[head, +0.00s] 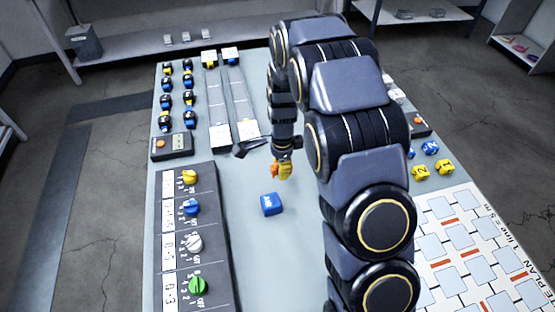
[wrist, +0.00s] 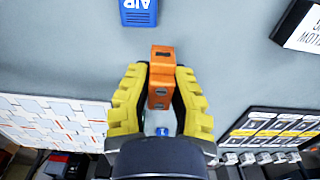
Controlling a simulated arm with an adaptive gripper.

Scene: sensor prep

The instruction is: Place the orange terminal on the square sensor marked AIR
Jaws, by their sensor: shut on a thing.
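The orange terminal (wrist: 161,62) is held between the yellow fingers of my gripper (wrist: 160,95), and its far end sticks out past the fingertips. In the head view my gripper (head: 283,170) hangs over the middle of the table, with a little orange showing at it. The square sensor marked AIR (head: 271,204) is blue and lies on the bare grey table, nearer the camera than my gripper. It also shows in the wrist view (wrist: 138,12), cut by the top edge, ahead of the terminal and slightly left, apart from it. Its top bears white lettering.
A dark panel with coloured knobs (head: 190,243) lies on the left. Several small black, yellow and blue pieces (head: 165,95) stand at the back left, beside light rails (head: 216,110). A white plan sheet (head: 480,265) and yellow and blue cubes (head: 432,148) are on the right. The table around the sensor is clear.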

